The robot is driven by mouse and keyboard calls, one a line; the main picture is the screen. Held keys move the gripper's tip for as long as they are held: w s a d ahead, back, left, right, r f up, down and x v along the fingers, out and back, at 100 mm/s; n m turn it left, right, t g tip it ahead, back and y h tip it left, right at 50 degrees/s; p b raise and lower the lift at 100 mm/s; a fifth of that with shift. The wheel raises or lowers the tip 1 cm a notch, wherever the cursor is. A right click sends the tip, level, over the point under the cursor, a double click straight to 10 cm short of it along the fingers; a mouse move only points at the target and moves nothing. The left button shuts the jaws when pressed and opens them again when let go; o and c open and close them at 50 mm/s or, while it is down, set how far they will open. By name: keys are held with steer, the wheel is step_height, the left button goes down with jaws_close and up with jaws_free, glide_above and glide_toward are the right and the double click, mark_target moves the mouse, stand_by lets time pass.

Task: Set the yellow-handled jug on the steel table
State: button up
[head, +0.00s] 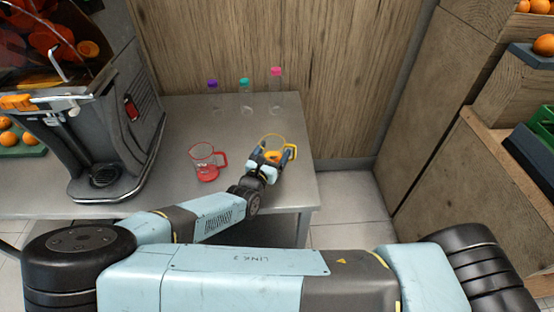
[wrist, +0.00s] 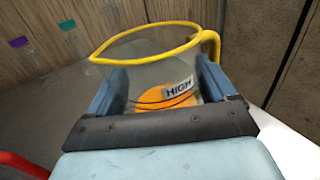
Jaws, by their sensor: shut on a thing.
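The yellow-handled jug (head: 273,142) is clear, with a yellow rim and handle. It is at the right part of the steel table (head: 220,125). My gripper (head: 266,160) is shut on the jug, one finger on each side of its body. In the wrist view the jug (wrist: 150,70) stands between the fingers, upright or nearly so, with an orange patch and a "HIGH" label low in it. Its base is hidden by my gripper, so I cannot tell whether it touches the table.
A red-handled jug (head: 207,163) stands left of my gripper. Bottles with purple (head: 213,96), teal (head: 245,95) and pink (head: 275,90) caps stand along the back. The juicer (head: 110,110) fills the table's left. The table's right edge is close to the jug.

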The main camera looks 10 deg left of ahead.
steer(key=shift+w+f, duration=0.1)
steer(key=shift+f, duration=1.5)
steer(key=shift+f, duration=0.15)
steer(key=o, duration=1.1)
steer(key=shift+c, duration=0.2)
steer(key=v, duration=1.2)
steer(key=shift+d, duration=0.1)
